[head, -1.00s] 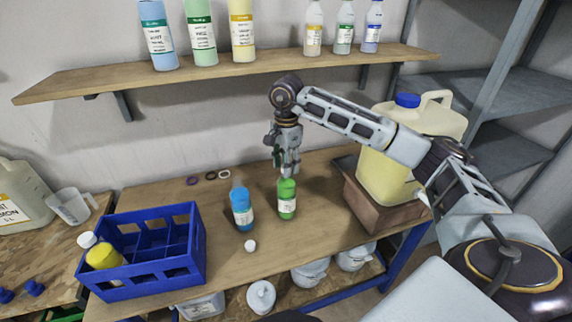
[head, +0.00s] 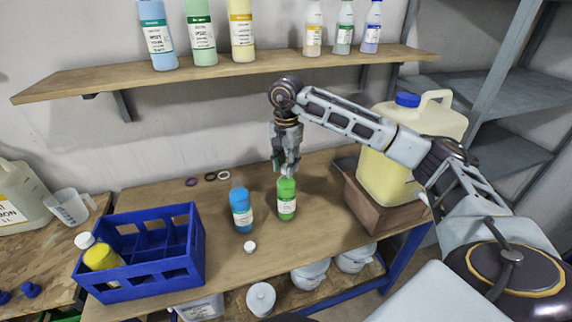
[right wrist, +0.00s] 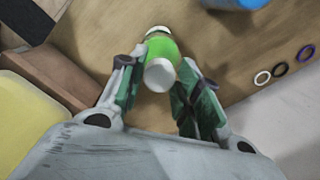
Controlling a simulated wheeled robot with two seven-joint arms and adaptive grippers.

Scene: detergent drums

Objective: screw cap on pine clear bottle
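The green pine bottle (head: 287,206) stands upright on the wooden table, with a white label. My right gripper (head: 286,170) points down over its top in the head view. In the right wrist view, the fingers of my right gripper (right wrist: 160,85) are apart, one on each side of the green bottle (right wrist: 162,47). A round white top (right wrist: 159,75), like a cap, shows between them. I cannot tell whether it is seated on the neck. A loose white cap (head: 249,247) lies on the table in front of the blue bottle (head: 241,208). My left gripper is not in view.
A blue divided crate (head: 150,282) at the left holds a yellow bottle (head: 102,258) with a white cap. A large pale yellow jug (head: 385,178) stands in a brown box at the right. Several rings (head: 210,176) lie at the back. The shelf above holds more bottles.

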